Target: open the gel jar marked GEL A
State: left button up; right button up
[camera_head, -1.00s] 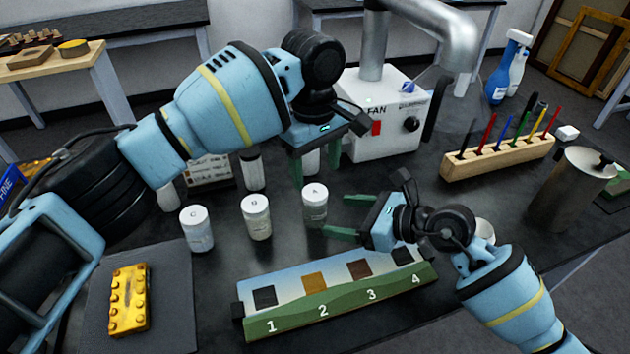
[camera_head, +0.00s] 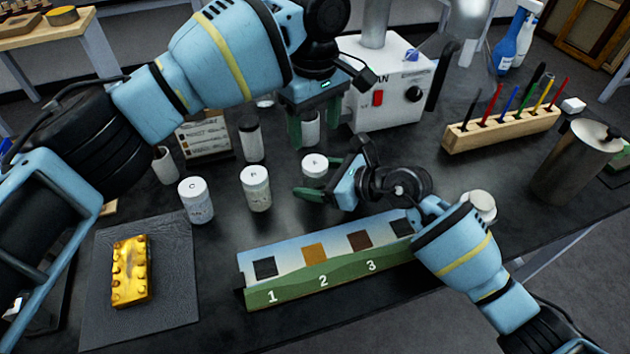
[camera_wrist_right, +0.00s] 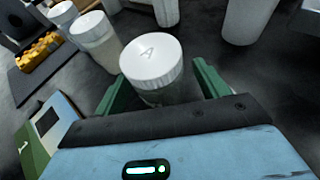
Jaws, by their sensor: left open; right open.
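The jar marked A (camera_head: 314,166) has a white lid and stands upright on the black bench. In the right wrist view its lid (camera_wrist_right: 151,60) shows the letter A. My right gripper (camera_head: 318,177) is open, with its green fingers on either side of the jar; I cannot tell whether they touch it. My left gripper (camera_head: 309,128) is open above and behind jar A, its fingers pointing down, with a white container showing between or behind them. The jar marked B (camera_head: 256,188) and the jar marked C (camera_head: 195,200) stand to the left, both lidded.
The numbered swatch strip (camera_head: 330,268) lies in front of the jars. A gilt fragment (camera_head: 131,271) sits on a grey mat (camera_head: 170,300) at left. Behind are the fan box (camera_head: 385,90), a wooden brush rack (camera_head: 500,129) and a metal canister (camera_head: 570,165).

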jog(key=shift+w+a+f, duration=0.2)
jog(key=shift+a, duration=0.15)
